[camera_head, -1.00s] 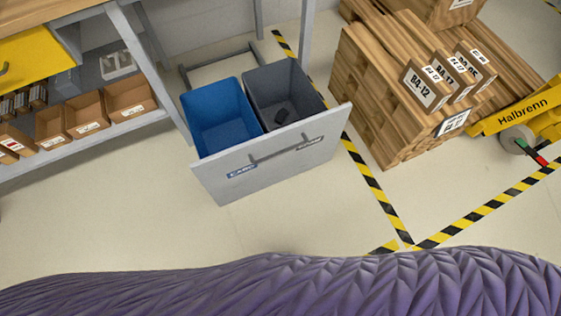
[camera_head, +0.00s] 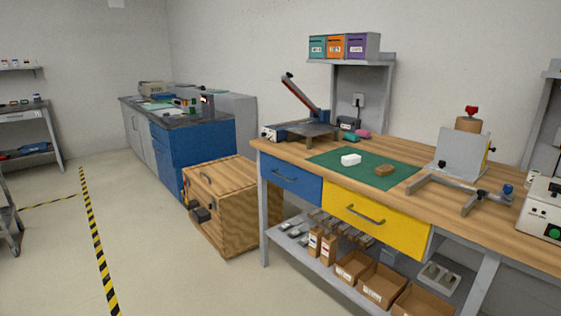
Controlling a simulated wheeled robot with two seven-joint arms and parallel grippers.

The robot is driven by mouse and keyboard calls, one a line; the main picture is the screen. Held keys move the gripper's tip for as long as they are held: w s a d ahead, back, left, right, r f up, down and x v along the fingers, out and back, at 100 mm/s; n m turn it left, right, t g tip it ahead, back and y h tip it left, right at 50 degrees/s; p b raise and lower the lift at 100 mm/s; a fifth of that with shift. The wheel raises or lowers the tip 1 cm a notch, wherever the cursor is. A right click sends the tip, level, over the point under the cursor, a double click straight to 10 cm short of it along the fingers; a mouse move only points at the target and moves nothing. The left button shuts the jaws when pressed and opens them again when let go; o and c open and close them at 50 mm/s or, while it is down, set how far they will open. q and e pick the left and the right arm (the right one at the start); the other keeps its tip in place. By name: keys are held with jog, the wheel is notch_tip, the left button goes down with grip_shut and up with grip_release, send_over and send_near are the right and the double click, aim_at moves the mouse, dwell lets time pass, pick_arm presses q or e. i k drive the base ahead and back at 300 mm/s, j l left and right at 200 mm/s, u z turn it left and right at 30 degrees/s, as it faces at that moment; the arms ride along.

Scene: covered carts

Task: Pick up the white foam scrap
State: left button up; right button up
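The white foam scrap (camera_head: 351,160) is a small white block. It lies on the green mat (camera_head: 328,157) on top of the wooden workbench (camera_head: 465,209), to the left of a small brown block (camera_head: 384,170). Nothing touches the scrap. Neither of my grippers is in view, so I cannot tell whether they are open or shut.
A paper trimmer (camera_head: 303,129) stands at the bench's left end, a grey fixture (camera_head: 462,153) to the right of the mat. A wooden crate (camera_head: 228,204) stands left of the bench. The floor (camera_head: 165,283) in front is clear up to the striped tape (camera_head: 97,245).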

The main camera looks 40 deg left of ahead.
aim_at(353, 159)
jog(key=u, duration=0.75)
jog(key=i+j+z, duration=0.1)
jog(key=i+j, duration=0.4)
jog(key=i+j+z, duration=0.15)
jog(key=i+j, duration=0.3)
jog(key=i+j+z, duration=0.1)
jog(key=i+j, duration=0.35)
jog(key=j, duration=0.2)
